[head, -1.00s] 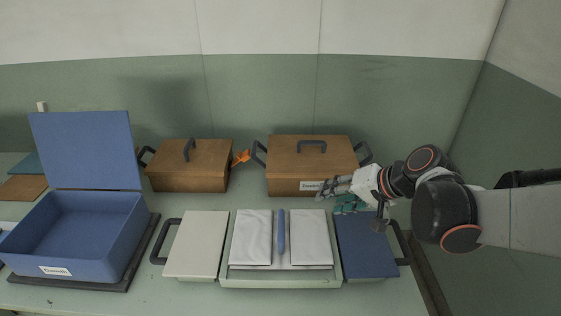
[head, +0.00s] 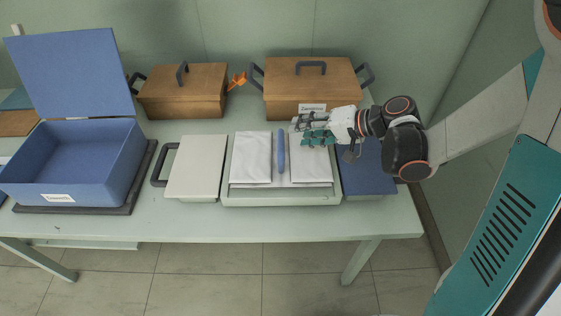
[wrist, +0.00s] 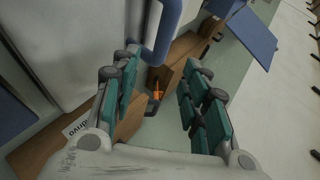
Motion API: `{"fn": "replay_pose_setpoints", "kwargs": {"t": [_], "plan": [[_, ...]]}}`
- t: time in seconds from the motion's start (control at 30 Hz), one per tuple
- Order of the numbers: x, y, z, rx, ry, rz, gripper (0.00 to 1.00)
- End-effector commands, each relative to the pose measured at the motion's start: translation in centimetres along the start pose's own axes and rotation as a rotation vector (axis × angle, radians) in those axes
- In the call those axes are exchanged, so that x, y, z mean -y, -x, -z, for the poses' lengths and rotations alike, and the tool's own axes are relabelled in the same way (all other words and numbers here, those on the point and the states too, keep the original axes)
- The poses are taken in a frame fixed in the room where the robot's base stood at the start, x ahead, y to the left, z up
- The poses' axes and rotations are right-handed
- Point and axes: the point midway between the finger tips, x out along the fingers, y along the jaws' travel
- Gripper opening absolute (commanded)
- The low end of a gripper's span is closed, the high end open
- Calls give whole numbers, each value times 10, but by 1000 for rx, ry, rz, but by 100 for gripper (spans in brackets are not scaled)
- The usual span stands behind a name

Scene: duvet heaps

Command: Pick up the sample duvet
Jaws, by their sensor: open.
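Two white folded cloths that look like small duvets lie side by side in a pale tray (head: 280,200) in the head view: a left one (head: 250,158) and a right one (head: 312,170). I cannot tell which is the sample duvet. A blue upright bar (head: 281,152) stands between them. My gripper (head: 300,131) is open and empty, over the far part of the right cloth, partly hiding it. In the wrist view, the blue bar (wrist: 168,28) is ahead of the spread fingers, with white cloth (wrist: 60,40) at the left.
An open blue box (head: 70,165) stands at left on a dark tray. A white lidded box (head: 197,166) and a blue lidded box (head: 366,175) flank the pale tray. Two wooden boxes (head: 182,95) (head: 312,85) and an orange object (head: 238,80) are behind. The table front is clear.

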Motion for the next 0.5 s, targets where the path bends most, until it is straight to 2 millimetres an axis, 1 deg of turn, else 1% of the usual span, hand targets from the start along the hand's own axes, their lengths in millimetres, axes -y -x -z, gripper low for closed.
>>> {"fn": "replay_pose_setpoints", "kwargs": {"t": [0.03,0.27,0.37,0.5], "plan": [[-1,-7,-1,2,2,0,41],[0,-18,-2,0,1,0,41],[-1,-27,-5,2,1,0,41],[-3,-47,-12,3,2,1,41]]}}
